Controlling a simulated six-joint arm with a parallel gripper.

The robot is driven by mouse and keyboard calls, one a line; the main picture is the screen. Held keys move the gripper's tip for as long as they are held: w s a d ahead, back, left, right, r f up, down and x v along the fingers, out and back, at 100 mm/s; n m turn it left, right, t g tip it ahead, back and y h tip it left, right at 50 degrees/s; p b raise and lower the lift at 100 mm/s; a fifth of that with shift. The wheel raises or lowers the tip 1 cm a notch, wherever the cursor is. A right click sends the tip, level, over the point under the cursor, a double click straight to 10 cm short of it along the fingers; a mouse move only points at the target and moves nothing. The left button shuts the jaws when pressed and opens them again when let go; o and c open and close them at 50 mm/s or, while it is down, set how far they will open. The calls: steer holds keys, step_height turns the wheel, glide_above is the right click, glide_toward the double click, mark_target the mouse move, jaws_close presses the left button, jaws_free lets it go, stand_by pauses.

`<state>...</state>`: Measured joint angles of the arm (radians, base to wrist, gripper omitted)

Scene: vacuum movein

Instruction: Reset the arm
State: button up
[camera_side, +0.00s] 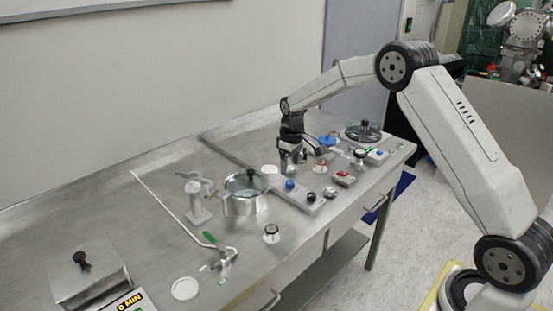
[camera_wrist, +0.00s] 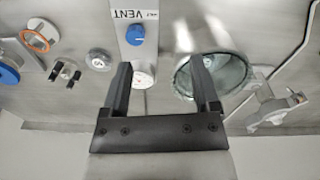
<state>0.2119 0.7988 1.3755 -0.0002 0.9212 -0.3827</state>
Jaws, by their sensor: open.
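My gripper (camera_side: 290,168) hangs down over the middle of the steel bench (camera_side: 110,215), near the back of a long control panel. In the wrist view my gripper (camera_wrist: 161,72) has its two dark fingers apart with nothing held between them. The blue knob also shows in the side view (camera_side: 289,185), just in front of the gripper. I cannot tell the exact height of the fingertips.
A metal pot (camera_side: 246,205) with a glass lid stands left of the gripper. A glass-sided vessel (camera_side: 363,132) and a red-button box (camera_side: 343,178) are to the right. A metal box lid (camera_side: 85,275) lies front left. The back-left bench is clear.

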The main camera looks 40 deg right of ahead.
steer(key=s+a, duration=0.4)
steer(key=s, duration=0.4)
steer(key=s+a+r+m+t, duration=0.1)
steer(key=s+a, duration=0.2)
steer(key=s, duration=0.6)
steer(key=s+a+r+m+t, duration=0.1)
steer(key=s+a, duration=0.3)
steer(key=s, duration=0.5)
steer(key=shift+a, duration=0.35)
steer(key=shift+r, duration=0.1)
steer(key=shift+c, duration=0.3)
